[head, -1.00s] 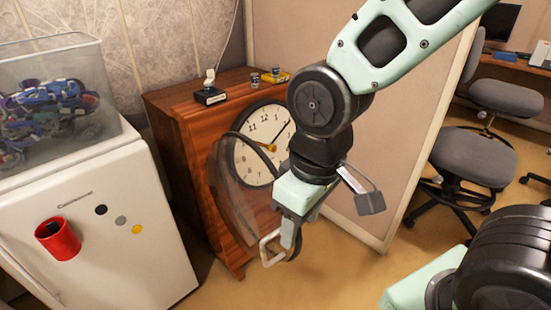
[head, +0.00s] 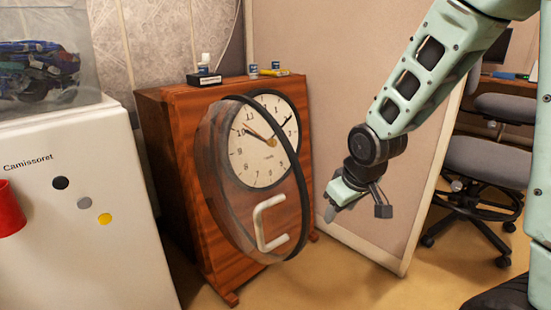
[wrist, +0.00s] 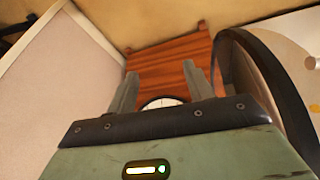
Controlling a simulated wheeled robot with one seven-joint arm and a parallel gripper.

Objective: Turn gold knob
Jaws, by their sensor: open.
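The clock (head: 265,165) has a white face with dark numerals, set in the front of a wooden cabinet. A small gold knob (head: 270,142) shows at the centre of its face, with a gold hand and a dark hand. The clear round cover (head: 212,165) with a black rim and white handle (head: 268,222) stands swung open in front. My gripper (head: 333,212) is right of the cover, apart from it, and points down-left. In the wrist view its fingers (wrist: 160,88) are apart and empty. A slice of the clock face (wrist: 162,103) shows between them.
The cover's rim (wrist: 262,75) is close at right in the wrist view. A pale partition (head: 350,110) stands behind my arm. A white fridge (head: 75,240) is left of the cabinet (head: 165,130). Small jars and a box (head: 203,79) sit on top. Office chairs stand at right.

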